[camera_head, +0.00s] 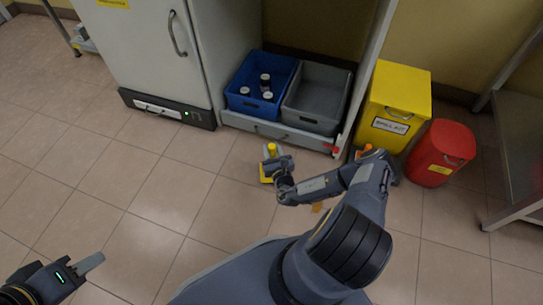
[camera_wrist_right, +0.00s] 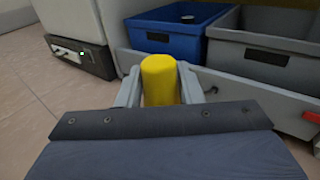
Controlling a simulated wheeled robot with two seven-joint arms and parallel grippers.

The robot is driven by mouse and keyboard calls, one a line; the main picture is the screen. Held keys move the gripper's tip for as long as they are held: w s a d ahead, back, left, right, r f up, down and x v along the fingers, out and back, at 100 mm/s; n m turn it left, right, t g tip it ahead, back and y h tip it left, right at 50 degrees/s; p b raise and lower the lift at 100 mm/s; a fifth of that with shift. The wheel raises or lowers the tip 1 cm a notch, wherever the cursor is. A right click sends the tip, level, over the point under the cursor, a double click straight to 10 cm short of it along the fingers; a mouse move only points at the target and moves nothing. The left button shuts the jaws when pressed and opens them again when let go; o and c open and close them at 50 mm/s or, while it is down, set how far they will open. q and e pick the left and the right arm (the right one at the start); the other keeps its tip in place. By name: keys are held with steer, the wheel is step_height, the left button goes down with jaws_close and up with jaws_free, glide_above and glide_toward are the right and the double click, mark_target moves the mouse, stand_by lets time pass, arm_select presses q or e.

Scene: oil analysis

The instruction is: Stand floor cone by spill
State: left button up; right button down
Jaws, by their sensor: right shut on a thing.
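A yellow floor cone (camera_head: 271,148) is at my right gripper (camera_head: 273,162), in front of the grey shelf base. Its top rises above the jaws and a yellow edge shows below; my gripper hides its middle. In the right wrist view the cone's rounded yellow top (camera_wrist_right: 160,78) stands between the two grey fingers of my right gripper (camera_wrist_right: 160,88), which is shut on it. I cannot tell whether its base touches the floor. A small orange-brown patch (camera_head: 317,207) shows on the floor beside my right arm, possibly the spill. My left gripper (camera_head: 90,263) is empty at the lower left; its jaw gap is unclear.
A blue crate (camera_head: 236,104) with several bottles and a grey crate (camera_head: 291,112) sit on the low shelf. A yellow spill-kit bin (camera_head: 414,88) and a red bin (camera_head: 439,146) stand right. A small orange object (camera_head: 367,148) shows behind my arm. Left floor is clear.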

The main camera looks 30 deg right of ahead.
steer(key=shift+w+d+f+b, duration=0.15)
steer(key=shift+f+b, duration=0.35)
steer(key=shift+f, duration=0.45)
steer(key=shift+w+a+f+b, duration=0.15)
steer(key=shift+f+b, duration=0.35)
steer(key=shift+f, duration=0.4)
steer(key=shift+d, duration=0.1)
steer(key=shift+f, duration=0.15)
steer(key=c, duration=1)
jaws_free()
